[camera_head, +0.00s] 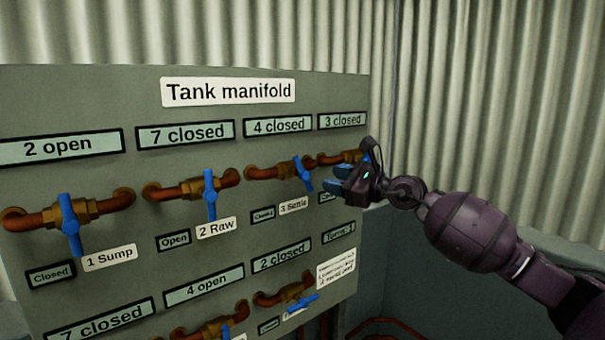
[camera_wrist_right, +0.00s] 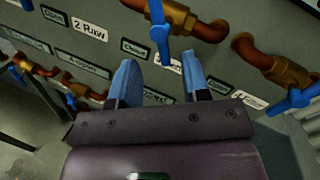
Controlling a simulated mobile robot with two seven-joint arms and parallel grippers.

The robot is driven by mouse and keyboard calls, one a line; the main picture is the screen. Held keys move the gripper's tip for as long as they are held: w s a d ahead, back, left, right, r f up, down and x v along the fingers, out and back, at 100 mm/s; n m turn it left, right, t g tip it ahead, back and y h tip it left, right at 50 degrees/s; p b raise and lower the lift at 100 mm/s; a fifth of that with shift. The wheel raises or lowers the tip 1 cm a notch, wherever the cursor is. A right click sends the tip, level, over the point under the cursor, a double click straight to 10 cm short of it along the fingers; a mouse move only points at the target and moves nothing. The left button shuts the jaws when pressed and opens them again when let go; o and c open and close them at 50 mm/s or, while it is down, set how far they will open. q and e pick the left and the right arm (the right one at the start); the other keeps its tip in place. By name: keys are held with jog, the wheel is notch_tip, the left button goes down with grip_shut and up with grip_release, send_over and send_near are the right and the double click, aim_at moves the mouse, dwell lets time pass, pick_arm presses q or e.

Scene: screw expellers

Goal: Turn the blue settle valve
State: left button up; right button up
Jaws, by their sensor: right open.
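The settle valve has a blue lever handle (camera_head: 303,173) on a brass and copper pipe, above the label "3 Settle" (camera_head: 293,205). Its lever stands roughly upright, across the pipe. In the right wrist view the blue lever (camera_wrist_right: 159,30) is just beyond the fingertips, near the middle. My right gripper (camera_head: 337,178) is open and empty, to the right of the settle lever and apart from it. In the right wrist view the two blue fingers (camera_wrist_right: 158,78) are spread, partly covering the label below the lever. My left gripper is not in view.
The "1 Sump" lever (camera_head: 70,226) and "2 Raw" lever (camera_head: 210,194) are to the left on the grey panel (camera_head: 330,90). Another blue lever (camera_wrist_right: 291,100) is right of my fingers in the wrist view. More valves sit in a lower row. Corrugated wall (camera_head: 480,100) stands behind.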

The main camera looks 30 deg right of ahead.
aim_at(305, 174)
jog(key=shift+p+x, duration=0.3)
jog(key=shift+x, duration=4.5)
jog(key=shift+a, duration=0.1)
jog(key=shift+f, duration=0.1)
grip_shut()
jog(key=shift+m, duration=0.3)
jog(key=m+t+p, duration=0.1)
jog(key=m+p, duration=0.1)
jog(key=m, duration=0.1)
jog(key=shift+m+p, duration=0.75)
jog(key=shift+m, duration=0.45)
jog(key=shift+f+t, duration=0.1)
jog(key=shift+t, duration=0.2)
